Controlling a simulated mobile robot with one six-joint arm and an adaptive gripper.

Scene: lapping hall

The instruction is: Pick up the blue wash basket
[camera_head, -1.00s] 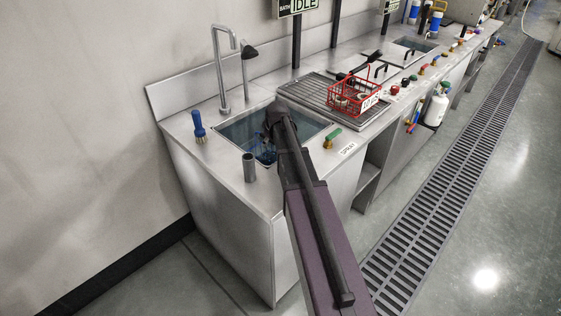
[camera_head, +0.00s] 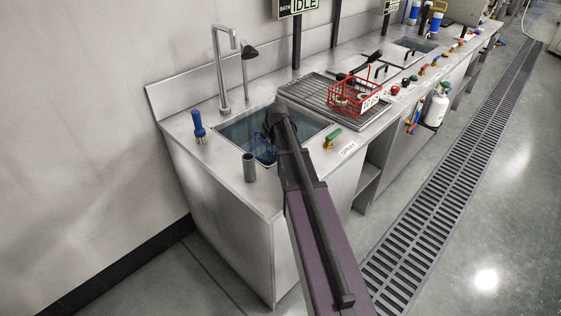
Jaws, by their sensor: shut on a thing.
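The blue wash basket (camera_head: 266,154) is down in the sink basin (camera_head: 232,130) at the near left end of the steel counter. Only a part of its blue wire shows; my arm hides the rest. My gripper (camera_head: 267,136) reaches down into the basin at the basket, shut on it. The fingertips are small and dark here, and their exact hold on the wire is hard to make out.
A tall faucet (camera_head: 222,75) stands behind the basin. A green-handled valve (camera_head: 332,138) is at the right. A red wire basket (camera_head: 352,100) sits on the drain rack (camera_head: 305,92).

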